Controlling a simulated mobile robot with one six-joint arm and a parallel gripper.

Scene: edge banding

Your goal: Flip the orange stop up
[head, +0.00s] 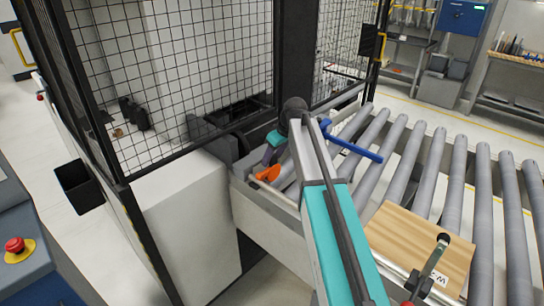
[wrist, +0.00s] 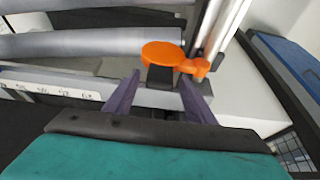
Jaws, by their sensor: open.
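The orange stop (head: 268,173) is at the near end of the roller conveyor, close to the machine. In the wrist view the orange stop (wrist: 162,55) is a rounded paddle with an arm running right to a pivot by a metal post. It lies roughly flat above a dark block. My gripper (head: 270,151) is beside the stop in the head view, partly hidden by my own arm. In the wrist view its two purple fingers (wrist: 158,97) are spread apart with nothing between them, just short of the stop.
The roller conveyor (head: 452,180) runs to the right. A wooden panel (head: 420,248) lies on it at the lower right. A blue bar (head: 352,148) crosses the rollers behind my arm. A black mesh guard (head: 180,70) and a white cabinet (head: 190,215) stand at the left.

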